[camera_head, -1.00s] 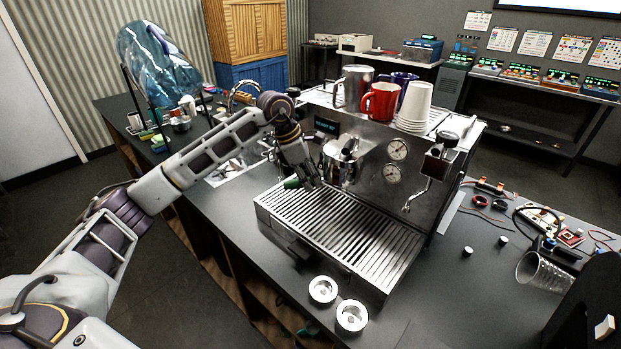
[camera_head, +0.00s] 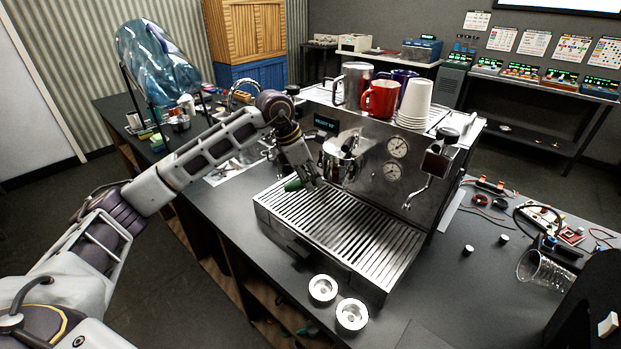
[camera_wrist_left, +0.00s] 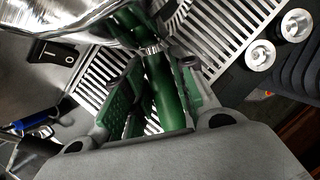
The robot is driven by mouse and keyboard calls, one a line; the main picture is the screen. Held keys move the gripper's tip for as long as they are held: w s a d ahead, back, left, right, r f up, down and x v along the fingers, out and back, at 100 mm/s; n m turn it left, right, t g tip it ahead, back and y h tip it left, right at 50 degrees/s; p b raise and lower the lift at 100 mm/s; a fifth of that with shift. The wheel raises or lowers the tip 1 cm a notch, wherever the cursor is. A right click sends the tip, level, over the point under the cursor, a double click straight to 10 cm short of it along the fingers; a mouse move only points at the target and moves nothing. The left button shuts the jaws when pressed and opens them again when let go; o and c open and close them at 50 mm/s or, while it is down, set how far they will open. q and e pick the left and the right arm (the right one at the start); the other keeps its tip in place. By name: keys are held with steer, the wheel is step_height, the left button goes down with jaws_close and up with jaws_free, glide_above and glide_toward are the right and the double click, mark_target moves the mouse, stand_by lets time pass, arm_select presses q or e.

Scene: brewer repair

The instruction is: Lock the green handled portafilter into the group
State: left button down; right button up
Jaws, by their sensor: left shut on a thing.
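The espresso machine (camera_head: 375,183) stands on the dark counter with its group (camera_head: 341,150) at the front, above the slatted drip tray (camera_head: 365,240). My left gripper (camera_head: 305,186) is just below and left of the group, shut on the green portafilter handle (camera_wrist_left: 166,92). The handle's end (camera_head: 293,185) pokes out left of the fingers in the head view. In the left wrist view the handle runs up to a metal collar beside a shiny rounded metal part (camera_wrist_left: 75,22). Whether the portafilter is seated in the group cannot be told. My right gripper is not in view.
A steel pitcher (camera_head: 354,84), a red mug (camera_head: 380,99) and stacked paper cups (camera_head: 415,103) stand on the machine. The steam wand (camera_head: 419,183) hangs at its right. A clear cup (camera_head: 546,270) lies at the right.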

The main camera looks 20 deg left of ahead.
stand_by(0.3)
arm_select(q)
steer(key=shift+s+d+n+b, duration=0.3)
steer(key=shift+s+n+b, duration=0.1)
steer(key=shift+n, duration=0.3)
steer(key=shift+s+d+n+t+y+b, duration=0.35)
steer(key=shift+s+d+n+t+y, duration=0.1)
steer(key=shift+n, duration=0.25)
steer(key=shift+d, duration=0.1)
steer(key=shift+s+d+n+b, duration=0.25)
steer(key=shift+d+n+b, duration=0.1)
steer(key=shift+n, duration=0.45)
steer(key=shift+s+d+n+t+y+b, duration=0.3)
steer(key=shift+d+n+y, duration=0.2)
steer(key=shift+n, duration=0.2)
